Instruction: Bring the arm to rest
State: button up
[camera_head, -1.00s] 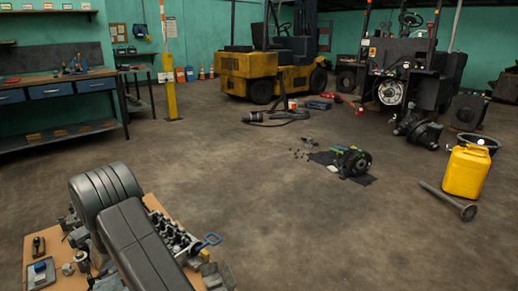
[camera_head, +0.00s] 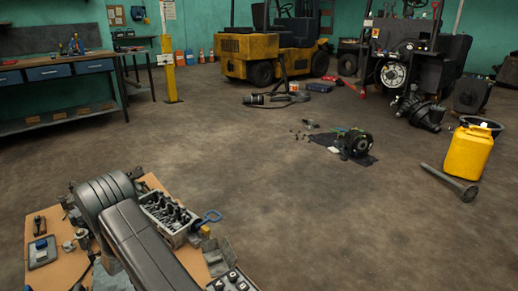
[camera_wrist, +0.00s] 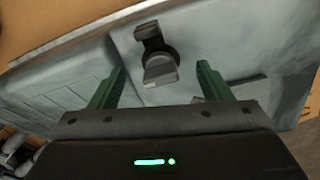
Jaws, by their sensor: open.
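My gripper (camera_wrist: 160,68) is open in the wrist view, its two green fingers spread apart. A small dark part with a round base and a grey block-like end (camera_wrist: 160,68) shows between and beyond the fingers. It is on a grey tray-like surface (camera_wrist: 230,45); the fingers do not appear closed on it. I cannot tell how far above it they are. In the head view my black arm reaches over a wooden bench top (camera_head: 60,268) at the lower left, and my gripper is hidden there.
Open floor (camera_head: 320,220) lies to the right. A yellow can (camera_head: 468,153) and a yellow forklift (camera_head: 262,52) stand beyond.

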jog(key=m, duration=0.1)
jog(key=d+m, duration=0.1)
jog(key=m, duration=0.1)
jog(key=shift+f+p, duration=0.25)
jog(key=shift+p, duration=0.15)
jog(key=m, duration=0.2)
jog(key=m+p, duration=0.1)
jog(key=m, duration=0.2)
jog(key=shift+s+a+m+p, duration=0.1)
jog(key=shift+a+m+p, duration=0.1)
jog(key=shift+m+p, duration=0.1)
jog(key=shift+r, duration=0.1)
